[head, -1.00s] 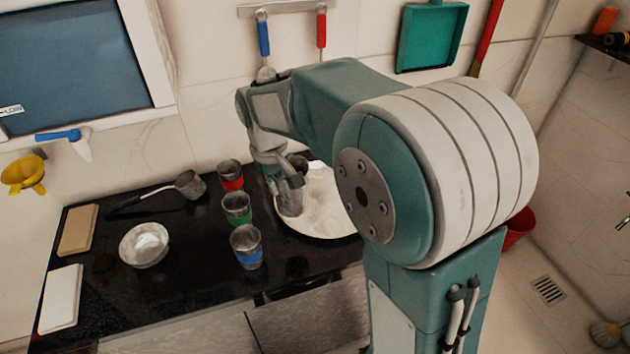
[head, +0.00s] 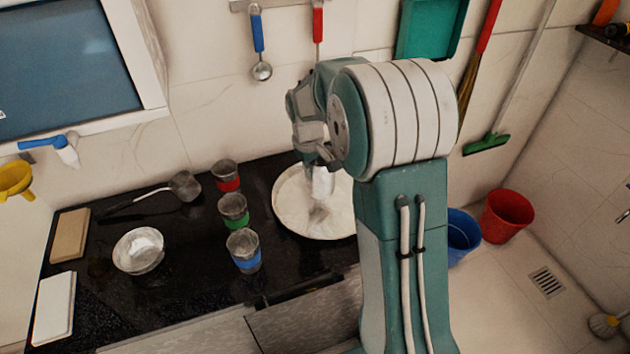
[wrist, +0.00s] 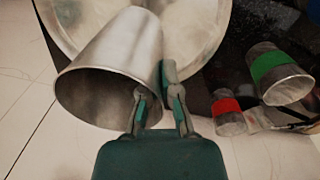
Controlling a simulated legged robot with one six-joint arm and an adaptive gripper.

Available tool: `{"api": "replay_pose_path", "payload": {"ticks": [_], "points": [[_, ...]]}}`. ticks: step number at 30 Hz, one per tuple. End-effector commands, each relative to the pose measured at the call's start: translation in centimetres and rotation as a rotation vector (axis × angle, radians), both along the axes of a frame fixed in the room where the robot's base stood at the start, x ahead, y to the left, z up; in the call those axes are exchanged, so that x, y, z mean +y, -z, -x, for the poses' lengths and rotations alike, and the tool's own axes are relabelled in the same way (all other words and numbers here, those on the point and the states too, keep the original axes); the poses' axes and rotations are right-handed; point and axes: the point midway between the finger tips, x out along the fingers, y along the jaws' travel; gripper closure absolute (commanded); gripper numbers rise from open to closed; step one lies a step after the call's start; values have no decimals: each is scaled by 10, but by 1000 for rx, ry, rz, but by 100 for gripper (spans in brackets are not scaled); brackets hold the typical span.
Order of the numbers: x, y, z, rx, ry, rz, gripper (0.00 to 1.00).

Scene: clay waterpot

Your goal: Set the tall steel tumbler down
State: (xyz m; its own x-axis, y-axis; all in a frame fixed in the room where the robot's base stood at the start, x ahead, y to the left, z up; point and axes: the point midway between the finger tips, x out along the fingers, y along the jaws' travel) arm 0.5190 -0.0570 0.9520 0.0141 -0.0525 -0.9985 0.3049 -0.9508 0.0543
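The tall steel tumbler (head: 322,183) is over the round steel tray (head: 287,219), near its middle. In the wrist view the tumbler (wrist: 112,68) shows its open mouth toward the camera, with the tray (wrist: 202,32) behind it. My gripper (head: 324,163) is at the tumbler's top, partly hidden by my arm. In the wrist view my gripper (wrist: 157,92) is shut on the tumbler's wall, one finger inside the mouth and one outside. A blurred reflection shows on the tray below the tumbler. I cannot tell whether its base touches the tray.
Left of the tray stand tumblers with a red band (head: 226,178), a green band (head: 234,210) and a blue band (head: 244,250). A steel bowl (head: 138,250) and a ladle (head: 184,186) are farther left. Utensils hang on the wall behind. The tray's left part is bare.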

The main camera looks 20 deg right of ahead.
Motion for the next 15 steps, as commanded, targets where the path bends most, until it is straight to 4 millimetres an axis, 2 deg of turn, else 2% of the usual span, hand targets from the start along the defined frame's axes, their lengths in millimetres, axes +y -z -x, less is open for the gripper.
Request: {"api": "replay_pose_path", "payload": {"ticks": [9,12,15], "points": [[-17,25,-9,2,1,0,100],[-15,42,-8,2,-1,0,100],[-15,51,-8,0,-1,0,100]]}}
